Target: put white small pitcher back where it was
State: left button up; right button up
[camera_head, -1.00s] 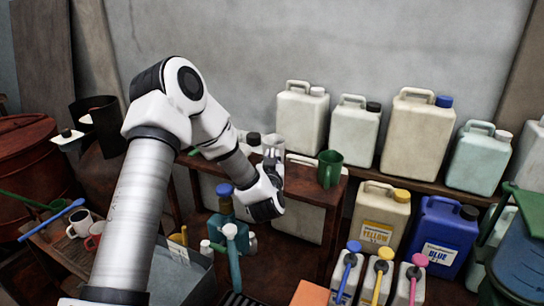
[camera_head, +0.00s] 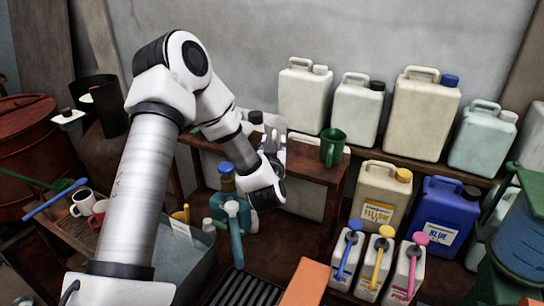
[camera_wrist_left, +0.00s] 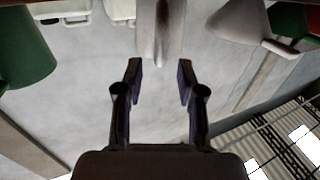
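The white small pitcher (camera_head: 276,125) stands on the small brown wooden shelf (camera_head: 312,168) near the wall, left of a green pitcher (camera_head: 333,148). My left gripper (camera_head: 272,152) is in front of it and hides its lower part. In the left wrist view the two fingers (camera_wrist_left: 160,75) are spread apart with a gap between them. A pale tapered part, seemingly the white pitcher (camera_wrist_left: 160,28), lies just beyond the fingertips. Whether the fingers touch it I cannot tell. My right gripper is not in view.
White canisters (camera_head: 303,98) line the back ledge. Yellow (camera_head: 379,195) and blue (camera_head: 443,222) canisters stand to the right, with pump bottles (camera_head: 376,268) in front. A teal bottle (camera_head: 230,195) is below my left forearm. Mugs (camera_head: 82,202) stand at left.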

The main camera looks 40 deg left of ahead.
pick_arm(q)
jog(key=b+v, duration=0.2)
jog(key=v, duration=0.7)
jog(key=shift+s+b, duration=0.15)
jog(key=shift+b, duration=0.15)
jog(key=shift+d+r, duration=0.1)
